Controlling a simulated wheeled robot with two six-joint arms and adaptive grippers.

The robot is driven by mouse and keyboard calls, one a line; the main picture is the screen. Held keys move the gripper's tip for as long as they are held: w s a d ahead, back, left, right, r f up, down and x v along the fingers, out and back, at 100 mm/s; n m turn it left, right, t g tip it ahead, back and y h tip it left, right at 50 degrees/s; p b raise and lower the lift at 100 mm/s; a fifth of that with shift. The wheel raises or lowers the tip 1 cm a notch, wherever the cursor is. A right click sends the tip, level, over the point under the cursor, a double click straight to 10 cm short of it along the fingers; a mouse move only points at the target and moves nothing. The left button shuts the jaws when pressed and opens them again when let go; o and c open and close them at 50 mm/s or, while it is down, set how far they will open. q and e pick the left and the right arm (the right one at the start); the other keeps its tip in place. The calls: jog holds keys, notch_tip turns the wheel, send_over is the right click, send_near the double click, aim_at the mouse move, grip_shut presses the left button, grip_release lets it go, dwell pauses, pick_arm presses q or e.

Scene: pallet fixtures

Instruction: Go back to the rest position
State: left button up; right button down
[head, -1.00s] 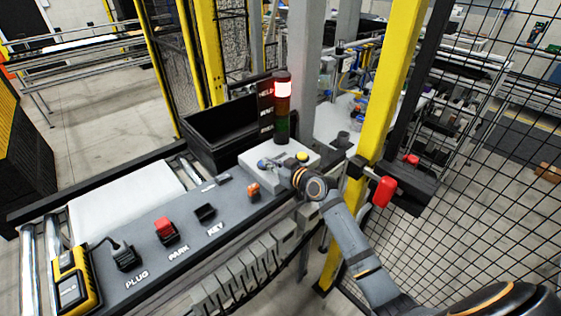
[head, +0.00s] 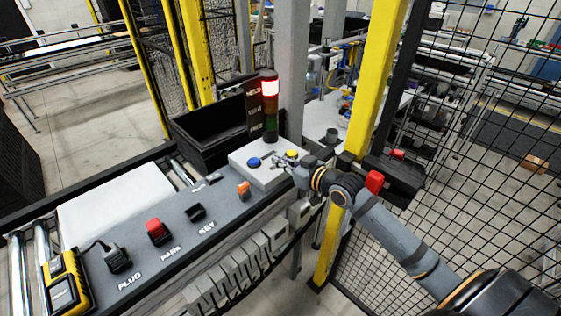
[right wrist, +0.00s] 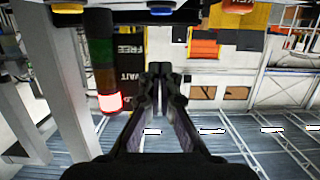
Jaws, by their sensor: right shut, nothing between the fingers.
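My right gripper (head: 279,161) is shut and empty. In the head view it is just above the light grey button box (head: 262,178), between the blue button (head: 254,162) and the yellow button (head: 291,154). I cannot tell whether it touches the box. In the right wrist view the closed fingers (right wrist: 160,72) show in the middle with nothing between them. My right arm reaches in from the lower right, past the yellow post. My left gripper is not in view.
A signal tower (head: 270,108) with its red top lit stands behind the button box. The yellow post (head: 372,90), a red knob (head: 374,181) and a mesh fence are close to my right arm. A black bin (head: 205,130) stands behind the panel with the PLUG, PARK and KEY labels.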

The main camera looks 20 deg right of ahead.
dwell(0.4)
jog(key=s+a+f+g+h, duration=0.3)
jog(key=s+f+g, duration=0.2)
jog(key=s+f, duration=0.75)
jog(key=s+d+f+m+g+h, duration=0.1)
jog(key=s+f+m+g+h, duration=0.15)
jog(key=s, duration=0.45)
jog(key=s+d+f+m+g+h, duration=0.1)
jog(key=s+d+f+g, duration=0.1)
jog(key=s+f+g, duration=0.35)
jog(key=s+d+f, duration=0.1)
jog(key=s+f, duration=0.1)
jog(key=f, duration=1)
jog(key=s+d+f, duration=0.1)
jog(key=f, duration=1.1)
jog(key=s+d+f, duration=0.1)
jog(key=s+f, duration=1.6)
jog(key=s, duration=0.2)
jog(key=shift+d+f+b, duration=0.2)
jog(key=shift+b, duration=0.2)
